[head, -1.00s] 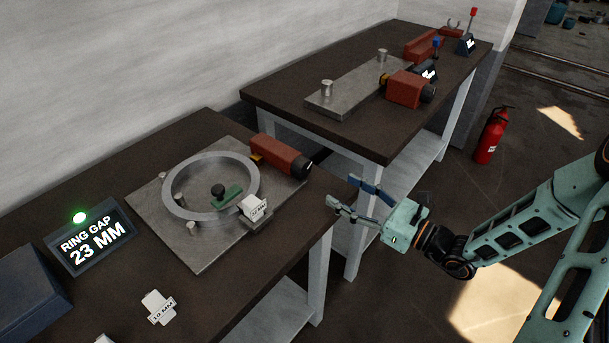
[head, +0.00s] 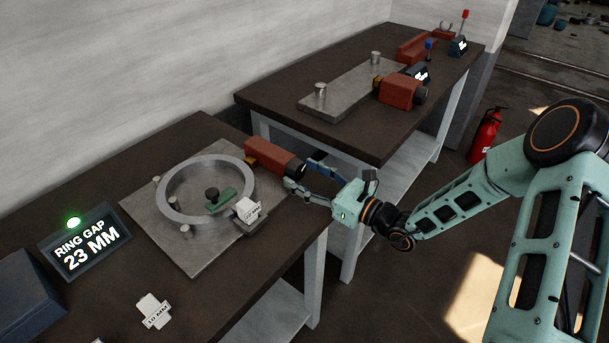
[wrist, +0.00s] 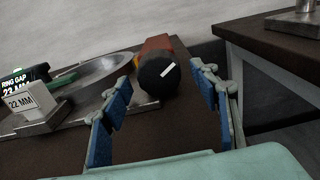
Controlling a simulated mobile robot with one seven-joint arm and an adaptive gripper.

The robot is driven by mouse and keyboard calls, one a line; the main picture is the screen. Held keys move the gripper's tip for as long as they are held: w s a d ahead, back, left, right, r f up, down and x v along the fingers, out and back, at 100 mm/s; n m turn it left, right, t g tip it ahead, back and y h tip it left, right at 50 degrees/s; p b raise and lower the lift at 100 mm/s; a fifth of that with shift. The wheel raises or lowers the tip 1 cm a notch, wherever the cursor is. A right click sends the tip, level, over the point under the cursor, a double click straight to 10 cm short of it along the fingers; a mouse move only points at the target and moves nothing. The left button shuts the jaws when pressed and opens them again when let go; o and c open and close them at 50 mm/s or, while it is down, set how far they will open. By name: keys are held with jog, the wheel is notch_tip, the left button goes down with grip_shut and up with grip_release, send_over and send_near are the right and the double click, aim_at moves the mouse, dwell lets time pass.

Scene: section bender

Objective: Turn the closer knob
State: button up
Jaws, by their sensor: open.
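The closer knob is the black round end (wrist: 158,74) of a red cylinder housing (head: 268,157) on the near bench. A white line mark on the knob's face slants up to the right in the wrist view. In the head view the knob (head: 299,170) shows at the housing's right end. My gripper (head: 299,174) is open, its blue-padded fingers close to the knob. In the wrist view my gripper (wrist: 160,100) has one finger on each side, with the knob ahead between them. I cannot tell from the head view whether a finger touches it.
A steel ring (head: 164,202) lies on a metal plate (head: 200,258) beside the housing, with a 22 MM block (head: 249,210) near it. A display (head: 86,243) reads RING GAP 23 MM, with a green lamp lit. A second bench (head: 283,112) stands behind with another red unit (head: 397,92).

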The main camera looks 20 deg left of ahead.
jog(key=shift+c, duration=0.5)
jog(key=c, duration=1.1)
jog(key=shift+o, duration=0.2)
jog(key=shift+n+b, duration=0.45)
jog(key=shift+n, duration=0.35)
jog(key=o, duration=1.2)
jog(key=shift+c, duration=0.2)
jog(key=v, duration=1.2)
